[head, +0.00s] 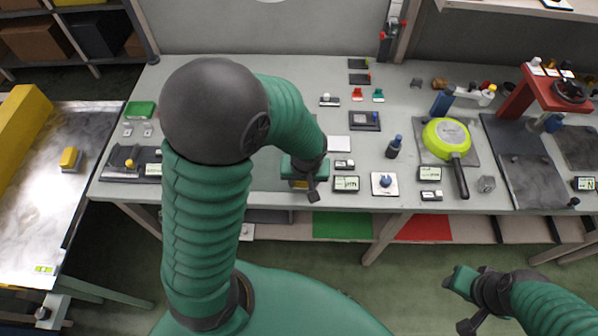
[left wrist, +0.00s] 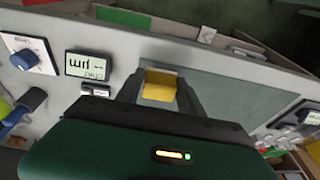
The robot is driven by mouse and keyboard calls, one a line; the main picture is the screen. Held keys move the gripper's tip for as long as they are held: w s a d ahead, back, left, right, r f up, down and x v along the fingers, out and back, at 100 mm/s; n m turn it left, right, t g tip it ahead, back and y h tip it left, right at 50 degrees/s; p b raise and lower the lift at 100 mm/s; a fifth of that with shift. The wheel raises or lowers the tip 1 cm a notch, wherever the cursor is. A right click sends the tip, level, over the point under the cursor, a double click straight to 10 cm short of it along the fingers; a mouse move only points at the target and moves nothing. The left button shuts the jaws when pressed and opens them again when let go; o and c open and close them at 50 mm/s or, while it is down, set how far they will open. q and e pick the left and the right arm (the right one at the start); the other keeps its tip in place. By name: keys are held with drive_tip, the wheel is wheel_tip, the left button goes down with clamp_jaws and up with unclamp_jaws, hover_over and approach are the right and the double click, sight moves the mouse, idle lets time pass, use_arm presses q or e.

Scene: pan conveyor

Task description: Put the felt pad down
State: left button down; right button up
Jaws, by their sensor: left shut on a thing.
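My left gripper (head: 300,182) is over the front part of the workbench, near its front edge. In the left wrist view its fingers (left wrist: 160,95) are shut on a small yellow piece (left wrist: 160,84), which I take to be the felt pad. Only a sliver of the yellow piece (head: 297,184) shows below the gripper in the head view. I cannot tell whether it touches the surface below. A flat darker grey area (left wrist: 245,95) lies beside it. My right gripper (head: 468,298) hangs in front of the bench, away from the objects; its jaw opening is unclear.
A small display (head: 345,184) and a white plate with a blue knob (head: 384,184) stand right of the left gripper. A lime-green pan (head: 446,138) sits farther right, its handle towards the front. A red press (head: 550,90) stands at the right. The workbench (head: 215,188) has bare grey patches.

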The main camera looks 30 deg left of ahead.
use_arm(q)
drive_tip(key=w+a, duration=0.2)
drive_tip(key=a, duration=0.1)
drive_tip(key=shift+w+a+f, duration=0.15)
drive_tip(key=shift+w+f, duration=0.1)
drive_tip(key=shift+w, duration=0.15)
drive_tip(key=x, duration=0.3)
drive_tip(key=shift+s+d+f, duration=0.25)
drive_tip(key=shift+f, duration=0.05)
drive_tip(key=shift+d, duration=0.15)
use_arm(e)
drive_tip(key=shift+s+a+r, duration=0.15)
drive_tip(key=shift+r, duration=0.1)
